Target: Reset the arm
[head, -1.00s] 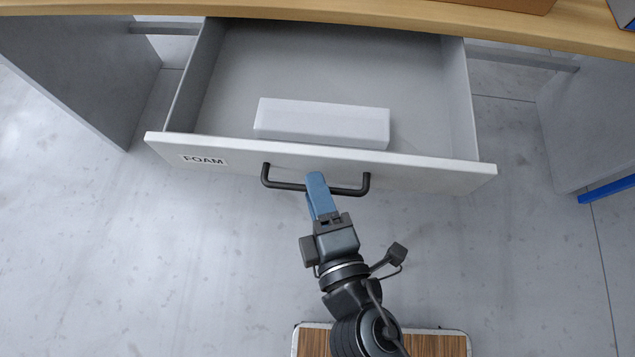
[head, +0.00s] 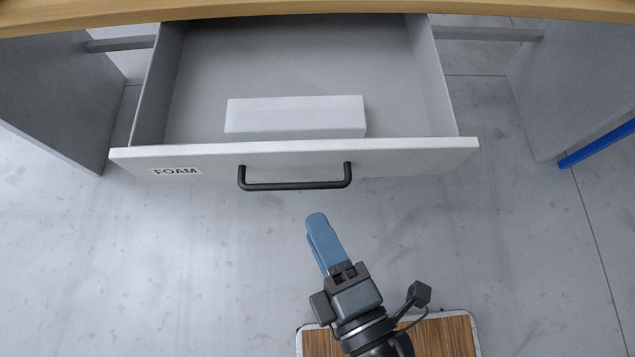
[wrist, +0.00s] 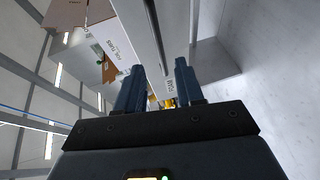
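My gripper (head: 316,222) with blue fingers is below the drawer handle in the head view, apart from it and empty. In the wrist view its two fingers (wrist: 159,68) stand apart with a gap between them. The drawer (head: 400,158) is pulled open; its light front carries a FOAM label (head: 176,171). Its black bar handle (head: 295,185) is free of the fingers. A white block (head: 295,116) lies inside the drawer near its front. The label also shows in the wrist view (wrist: 170,86).
A wooden tabletop (head: 300,13) runs above the drawer. Grey side panels (head: 50,90) stand left and right, with a blue strip (head: 598,143) at the right. Bare grey floor (head: 180,270) surrounds the gripper. Cardboard boxes (wrist: 118,48) show in the wrist view.

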